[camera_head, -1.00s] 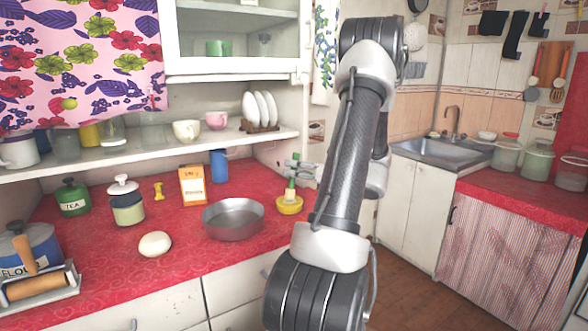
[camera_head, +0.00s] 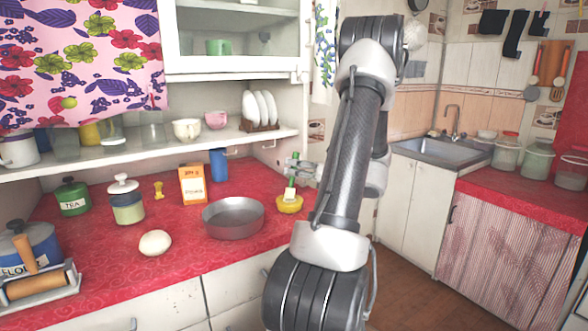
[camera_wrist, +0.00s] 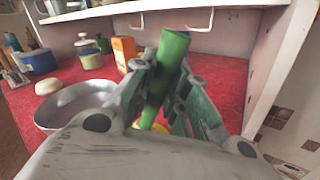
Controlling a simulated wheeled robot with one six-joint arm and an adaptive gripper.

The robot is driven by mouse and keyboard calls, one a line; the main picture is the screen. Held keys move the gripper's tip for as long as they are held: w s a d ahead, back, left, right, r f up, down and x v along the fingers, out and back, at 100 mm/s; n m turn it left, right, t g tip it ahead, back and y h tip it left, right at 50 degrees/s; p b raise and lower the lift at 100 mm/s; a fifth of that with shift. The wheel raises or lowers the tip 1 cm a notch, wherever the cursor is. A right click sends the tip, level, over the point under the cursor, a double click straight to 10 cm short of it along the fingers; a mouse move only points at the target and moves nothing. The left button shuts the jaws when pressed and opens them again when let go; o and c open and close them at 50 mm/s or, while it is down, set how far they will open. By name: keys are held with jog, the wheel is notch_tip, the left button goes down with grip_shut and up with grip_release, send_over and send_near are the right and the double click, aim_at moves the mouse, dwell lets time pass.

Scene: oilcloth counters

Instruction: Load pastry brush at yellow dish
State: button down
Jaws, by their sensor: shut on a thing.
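The pastry brush shows as a green handle (camera_head: 291,184), standing roughly upright over the yellow dish (camera_head: 289,207). Its lower end meets the dish in the picture; I cannot tell whether it touches the bottom. My gripper (camera_head: 294,168) is shut on the handle above the dish. A bit of the yellow dish (camera_wrist: 158,129) shows beneath the fingers, mostly hidden by them.
A metal pan (camera_head: 233,218) stands just left of the dish. A white round thing (camera_head: 155,243) lies at the front left. The shelf (camera_head: 150,150) overhangs the back of the red counter.

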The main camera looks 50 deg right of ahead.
jog(key=shift+r, duration=3.45)
jog(key=shift+f, duration=3.45)
jog(key=shift+r, duration=3.3)
jog(key=shift+r, duration=0.2)
